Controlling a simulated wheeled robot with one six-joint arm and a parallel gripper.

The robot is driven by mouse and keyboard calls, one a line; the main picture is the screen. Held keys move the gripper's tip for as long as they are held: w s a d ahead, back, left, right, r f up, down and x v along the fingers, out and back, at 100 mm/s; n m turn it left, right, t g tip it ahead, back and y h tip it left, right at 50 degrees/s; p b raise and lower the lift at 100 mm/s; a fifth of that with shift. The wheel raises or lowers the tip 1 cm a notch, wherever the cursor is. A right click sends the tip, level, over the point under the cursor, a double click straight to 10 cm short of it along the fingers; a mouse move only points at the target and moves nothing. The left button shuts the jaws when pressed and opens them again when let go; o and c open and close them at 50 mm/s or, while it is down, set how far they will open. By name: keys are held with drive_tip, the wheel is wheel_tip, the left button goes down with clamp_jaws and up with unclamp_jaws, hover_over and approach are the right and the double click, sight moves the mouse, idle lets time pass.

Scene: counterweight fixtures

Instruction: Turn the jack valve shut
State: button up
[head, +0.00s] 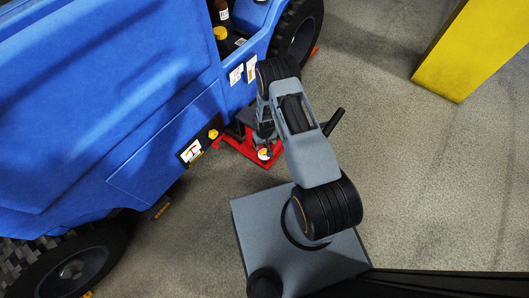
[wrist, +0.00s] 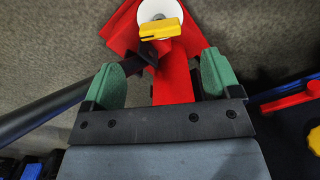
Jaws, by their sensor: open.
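The jack valve is a yellow bar-shaped handle (wrist: 160,29) on a white round disc, at the top of the wrist view. It also shows small in the head view (head: 264,153), on the red jack (head: 236,145) beside the blue vehicle. The red jack body (wrist: 173,80) runs down between my gripper's fingers in the wrist view. My gripper (wrist: 160,78) has two green fingertips spread wide apart and holds nothing. The valve handle lies beyond the fingertips, apart from them. In the head view my arm hides part of the jack.
A black lever bar (wrist: 45,103) runs from the jack past the left finger; its grip (head: 334,122) shows in the head view. The blue vehicle (head: 110,90) fills the left, with a yellow knob (head: 213,134) near the jack. A yellow block (head: 470,50) stands on grey floor at right.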

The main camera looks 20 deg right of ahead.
sight(265, 150)
wheel_tip(265, 150, down, 8)
drive_tip(key=b, duration=0.2)
drive_tip(key=shift+b, duration=0.3)
drive_tip(key=c, duration=0.9)
drive_tip(key=shift+m, duration=0.3)
drive_tip(key=m+b, duration=0.2)
drive_tip(key=m, duration=0.3)
drive_tip(key=m+b, duration=0.1)
drive_tip(key=m, duration=0.5)
drive_tip(key=shift+m, duration=0.3)
drive_tip(key=o, duration=0.9)
